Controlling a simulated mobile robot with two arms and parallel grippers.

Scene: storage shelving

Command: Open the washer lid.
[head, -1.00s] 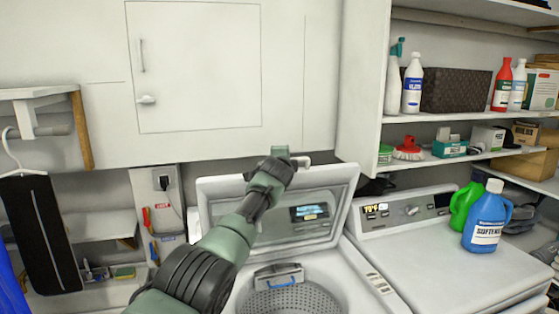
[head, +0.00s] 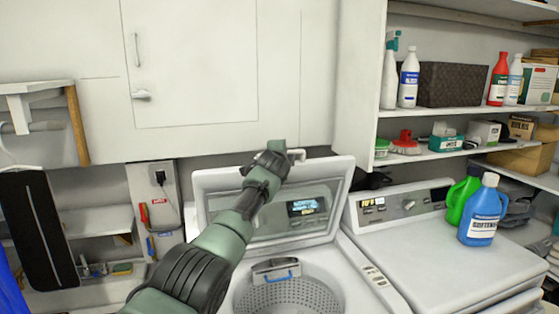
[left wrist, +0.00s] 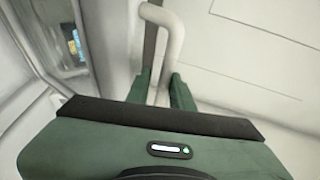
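The washer lid (head: 225,208) stands raised and steeply tilted over the washer (head: 353,270), with the tub (head: 288,297) exposed below. A small white handle (head: 297,154) is at the lid's top edge; in the left wrist view the curved handle (left wrist: 171,35) passes between my fingers. My left gripper (head: 277,147) is at the lid's top edge, beside the handle. The left wrist view shows its green fingers (left wrist: 161,88) close on both sides of the handle, seemingly shut on it; their tips are partly hidden. My right gripper is in neither view.
A wall cabinet (head: 195,65) hangs above and behind the lid. A second machine (head: 430,255) stands to the right, with green (head: 457,200) and blue (head: 482,215) bottles on top. Shelves (head: 455,110) with bottles and boxes are at upper right. A hanger with dark cloth (head: 35,225) is at left.

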